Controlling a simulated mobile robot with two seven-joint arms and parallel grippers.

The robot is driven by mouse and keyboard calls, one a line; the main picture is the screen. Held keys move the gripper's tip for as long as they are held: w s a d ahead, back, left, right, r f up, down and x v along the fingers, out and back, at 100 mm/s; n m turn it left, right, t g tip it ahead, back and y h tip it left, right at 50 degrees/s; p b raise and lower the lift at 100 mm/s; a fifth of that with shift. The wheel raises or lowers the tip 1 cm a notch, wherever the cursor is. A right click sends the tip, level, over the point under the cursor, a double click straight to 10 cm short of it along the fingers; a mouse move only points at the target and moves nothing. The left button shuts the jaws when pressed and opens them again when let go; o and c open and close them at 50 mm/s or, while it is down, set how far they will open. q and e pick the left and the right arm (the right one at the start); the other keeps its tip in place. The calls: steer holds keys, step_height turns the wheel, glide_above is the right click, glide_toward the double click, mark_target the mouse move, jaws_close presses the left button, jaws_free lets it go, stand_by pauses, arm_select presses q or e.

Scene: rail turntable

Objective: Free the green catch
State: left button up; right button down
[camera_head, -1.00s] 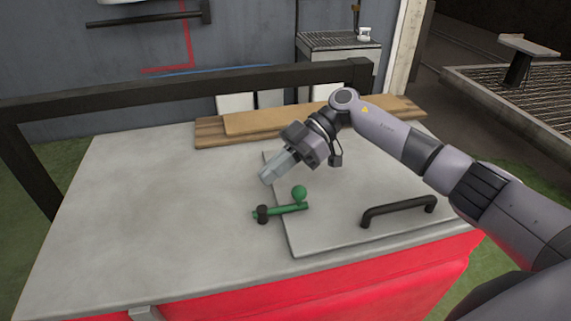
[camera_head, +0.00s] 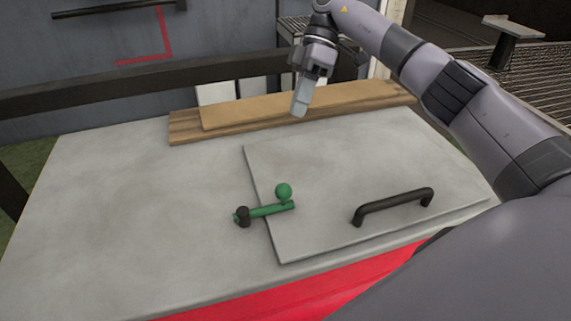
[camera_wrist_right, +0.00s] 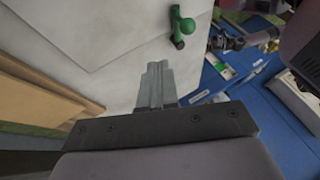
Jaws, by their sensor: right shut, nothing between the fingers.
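The green catch (camera_head: 265,211) is a bar with a round green knob (camera_head: 284,191) near its right end and a dark pivot (camera_head: 243,216) at its left end. It lies across the left edge of the grey lid panel (camera_head: 350,165), its knob end over the panel. My right gripper (camera_head: 300,112) is shut and empty, held above the back of the panel near the boards, well apart from the catch. In the right wrist view the closed fingers (camera_wrist_right: 156,85) point toward the grey surface, and the catch (camera_wrist_right: 182,27) shows at the top. My left gripper is not in view.
A black handle (camera_head: 393,205) is fixed on the right part of the panel. Wooden boards (camera_head: 240,124) lie along the table's back, before a dark rail (camera_head: 130,92). The left of the grey table top (camera_head: 120,215) is clear.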

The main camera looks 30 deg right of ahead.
steer(key=x, duration=1)
steer(key=shift+s+a+f, duration=0.15)
steer(key=shift+f, duration=0.05)
steer(key=shift+s+a, duration=0.1)
steer(key=shift+s, duration=0.3)
steer(key=shift+s+a+f, duration=0.1)
steer(key=shift+s+a, duration=0.25)
steer(key=shift+s, duration=0.25)
steer(key=shift+s+a+f, duration=0.1)
steer(key=shift+s+a, duration=0.2)
steer(key=shift+s, duration=0.35)
steer(key=shift+d, duration=0.1)
